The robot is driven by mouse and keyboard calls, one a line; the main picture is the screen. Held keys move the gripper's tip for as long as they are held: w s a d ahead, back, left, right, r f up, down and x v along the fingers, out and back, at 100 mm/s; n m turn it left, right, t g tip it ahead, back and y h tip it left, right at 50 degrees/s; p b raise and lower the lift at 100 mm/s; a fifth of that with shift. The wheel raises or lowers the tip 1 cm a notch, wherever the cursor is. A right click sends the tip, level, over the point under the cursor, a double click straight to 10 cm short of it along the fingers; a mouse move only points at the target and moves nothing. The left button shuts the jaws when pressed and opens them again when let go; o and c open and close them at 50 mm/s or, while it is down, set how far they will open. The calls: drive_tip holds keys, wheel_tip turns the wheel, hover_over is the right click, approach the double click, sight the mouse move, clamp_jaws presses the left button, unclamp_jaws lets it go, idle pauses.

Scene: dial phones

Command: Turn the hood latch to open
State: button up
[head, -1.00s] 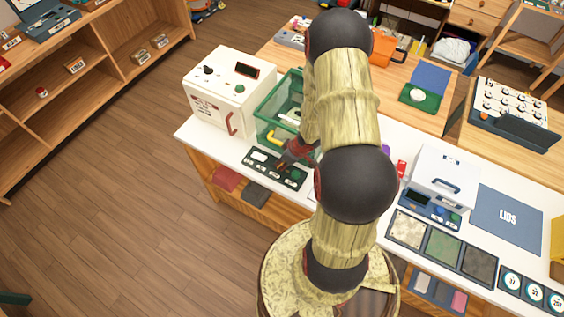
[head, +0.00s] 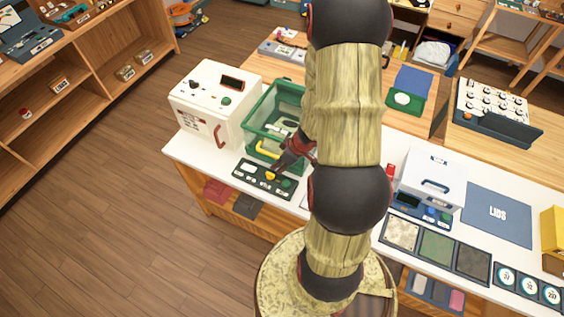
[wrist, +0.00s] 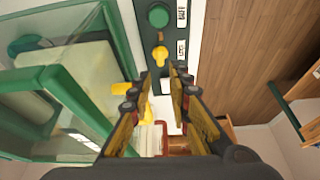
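A dark control panel (head: 250,173) lies on the white counter in front of the green-framed clear hood (head: 265,110). It carries a yellow knob (head: 270,176), which looks like the latch, and a green button (head: 287,183). In the wrist view the yellow knob (wrist: 160,54) sits just beyond my fingertips, beside the green button (wrist: 158,15) and small white labels too blurred to read. My gripper (wrist: 162,78) is open, with a gap between its fingers and nothing held. In the head view my gripper (head: 276,170) is low over the panel, close to the knob; contact cannot be told.
The hood has a yellow handle (head: 267,149) near my gripper. A white machine (head: 213,105) with a red handle stands left of it. A white box (head: 432,178) and a blue lids mat (head: 497,214) lie to the right. My arm hides the counter's middle.

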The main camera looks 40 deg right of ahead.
drive_tip(key=shift+v, duration=1.1)
drive_tip(key=shift+c, duration=0.3)
